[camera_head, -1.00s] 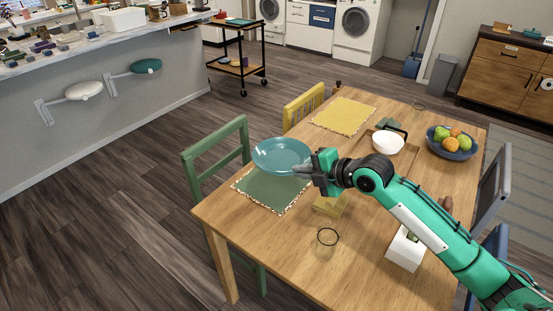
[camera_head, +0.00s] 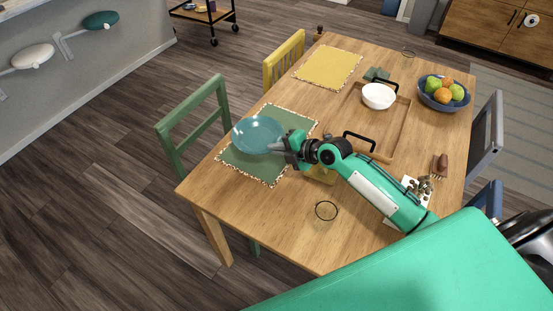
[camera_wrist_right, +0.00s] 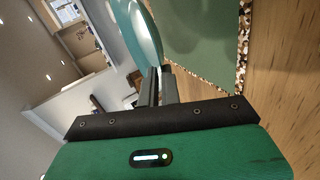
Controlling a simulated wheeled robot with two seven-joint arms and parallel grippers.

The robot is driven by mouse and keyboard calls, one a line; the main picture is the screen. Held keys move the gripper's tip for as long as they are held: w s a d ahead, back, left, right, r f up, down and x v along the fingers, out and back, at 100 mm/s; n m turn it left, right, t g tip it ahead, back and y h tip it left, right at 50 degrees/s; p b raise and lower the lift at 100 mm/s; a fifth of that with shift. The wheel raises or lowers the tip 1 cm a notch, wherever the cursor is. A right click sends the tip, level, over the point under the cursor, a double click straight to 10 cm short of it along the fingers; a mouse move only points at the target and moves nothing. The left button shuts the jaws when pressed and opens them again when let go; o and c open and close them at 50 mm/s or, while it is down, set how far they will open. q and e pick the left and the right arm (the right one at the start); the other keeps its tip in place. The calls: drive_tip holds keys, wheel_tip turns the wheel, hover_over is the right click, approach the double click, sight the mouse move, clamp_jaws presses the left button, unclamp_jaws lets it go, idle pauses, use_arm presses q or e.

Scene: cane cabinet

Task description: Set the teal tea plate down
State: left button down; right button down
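The teal tea plate (camera_head: 258,135) is over the green placemat (camera_head: 246,171) at the table's near left side. In the head view I cannot tell whether it touches the mat. My right gripper (camera_head: 285,147) is shut on the plate's right rim. In the right wrist view the plate (camera_wrist_right: 138,32) stands at the fingertips (camera_wrist_right: 154,78), with the green placemat (camera_wrist_right: 203,38) beside it and a gap seeming to show between them. My left gripper is not in view.
A clear glass (camera_head: 326,211) stands near the table's front edge. A wooden tray (camera_head: 397,132) with a white bowl (camera_head: 379,96) lies right of the mat. A fruit bowl (camera_head: 443,93) and yellow placemat (camera_head: 328,67) are farther back. A green chair (camera_head: 190,126) stands at the left edge.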

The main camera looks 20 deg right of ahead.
sight(278, 168)
drive_tip(key=shift+f, duration=0.85)
wheel_tip(278, 168, down, 3)
drive_tip(key=shift+f, duration=0.7)
drive_tip(key=c, duration=2)
unclamp_jaws()
drive_tip(key=shift+o, duration=0.5)
drive_tip(key=shift+s+d, duration=0.1)
drive_tip(key=v, duration=0.3)
drive_tip(key=shift+s+d+b, duration=0.25)
drive_tip(key=shift+b, duration=0.1)
drive_tip(key=b+v, duration=0.1)
drive_tip(key=v, duration=0.5)
drive_tip(key=shift+s+d+r, duration=0.1)
drive_tip(key=shift+s+r, duration=0.1)
drive_tip(key=shift+r, duration=0.05)
drive_tip(key=shift+s+d+r, duration=0.3)
drive_tip(key=shift+s+r, duration=0.05)
drive_tip(key=shift+s, duration=0.05)
drive_tip(key=shift+s+d+r, duration=0.1)
drive_tip(key=shift+s+r, duration=0.05)
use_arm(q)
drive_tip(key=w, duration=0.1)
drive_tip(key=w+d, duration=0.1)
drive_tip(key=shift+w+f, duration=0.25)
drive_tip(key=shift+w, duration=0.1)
